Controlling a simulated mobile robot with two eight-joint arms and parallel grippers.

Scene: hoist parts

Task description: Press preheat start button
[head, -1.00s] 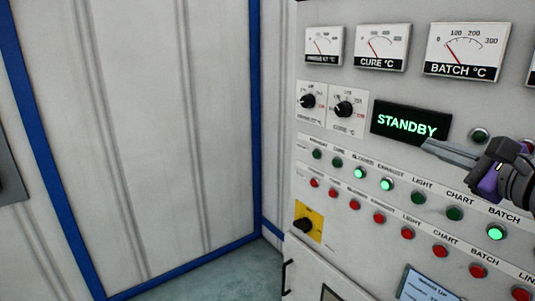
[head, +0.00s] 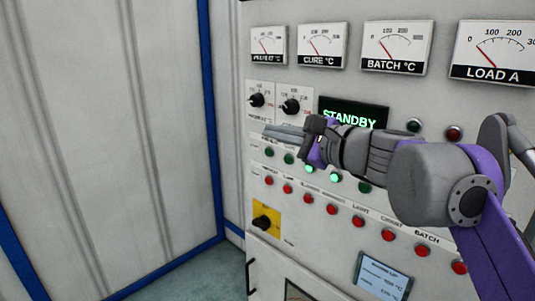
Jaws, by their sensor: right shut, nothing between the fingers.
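The preheat start button is the leftmost green button (head: 269,152) in the upper button row of the grey control panel, in the head view. It is unlit. My right gripper (head: 267,132) is shut and empty, with its fingertips pointing left. The tips appear just above this button in the picture, over the label strip and below the preheat dial (head: 257,101). A gap shows between the tips and the button; I cannot tell their distance from the panel. My left gripper is not in view.
The green cure button (head: 289,158) is beside it, then lit green blowers (head: 309,168) and exhaust (head: 335,177) buttons. Red buttons (head: 287,189) run below. A display (head: 350,113) reads STANDBY. A yellow-plated switch (head: 264,222) is at lower left. My right arm hides several buttons.

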